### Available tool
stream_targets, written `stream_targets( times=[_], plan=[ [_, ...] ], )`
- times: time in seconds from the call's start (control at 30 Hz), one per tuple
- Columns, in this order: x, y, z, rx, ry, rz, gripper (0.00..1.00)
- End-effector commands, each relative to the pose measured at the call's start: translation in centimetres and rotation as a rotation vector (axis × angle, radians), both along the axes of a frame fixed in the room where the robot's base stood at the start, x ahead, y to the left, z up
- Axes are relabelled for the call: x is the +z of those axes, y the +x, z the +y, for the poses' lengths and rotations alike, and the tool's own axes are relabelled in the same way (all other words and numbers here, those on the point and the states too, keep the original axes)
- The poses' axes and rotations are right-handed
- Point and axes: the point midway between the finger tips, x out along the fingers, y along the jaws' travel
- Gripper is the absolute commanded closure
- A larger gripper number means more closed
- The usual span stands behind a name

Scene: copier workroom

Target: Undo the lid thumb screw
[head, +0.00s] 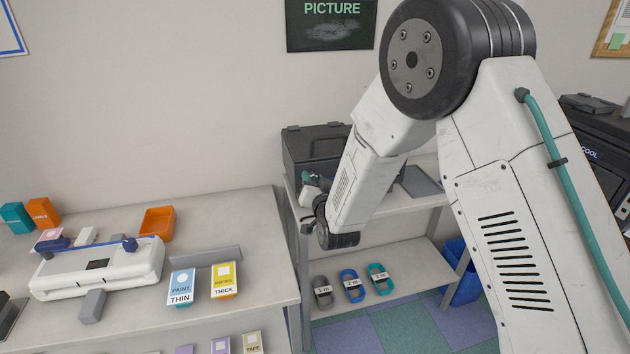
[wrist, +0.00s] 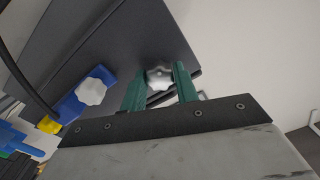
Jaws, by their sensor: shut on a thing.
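The lid thumb screw is a pale, lobed knob (wrist: 159,78) on a dark grey box (wrist: 105,45). My gripper (wrist: 159,70) is shut on the knob, with one green finger on each side of it. In the head view the dark box (head: 315,145) stands on the upper shelf of a rack. My gripper (head: 310,179) is at its front there, partly hidden by my arm. The knob cannot be made out in the head view.
A second pale knob (wrist: 91,91) sits on a blue part beside the box, near a black cable. A grey flat panel (head: 420,181) lies on the shelf to the right. Labelled coils (head: 352,286) lie on the lower shelf. A table (head: 255,215) stands left.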

Motion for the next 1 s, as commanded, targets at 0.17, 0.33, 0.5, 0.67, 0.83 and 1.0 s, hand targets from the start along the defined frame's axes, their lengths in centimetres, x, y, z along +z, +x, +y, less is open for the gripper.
stream_targets(
  times=[0.17,0.33,0.5,0.67,0.83,1.0],
  plan=[
    [0.17,0.14,0.05,-0.001,-0.157,-0.049,0.93],
    [0.17,0.14,0.07,-0.001,-0.311,-0.093,0.93],
    [0.19,0.14,0.09,-0.001,-0.467,-0.138,0.93],
    [0.19,0.13,0.11,-0.003,-0.613,-0.181,0.93],
    [0.20,0.14,0.13,-0.003,-0.768,-0.225,0.93],
    [0.19,0.13,0.15,-0.004,-0.923,-0.270,0.93]
  ],
)
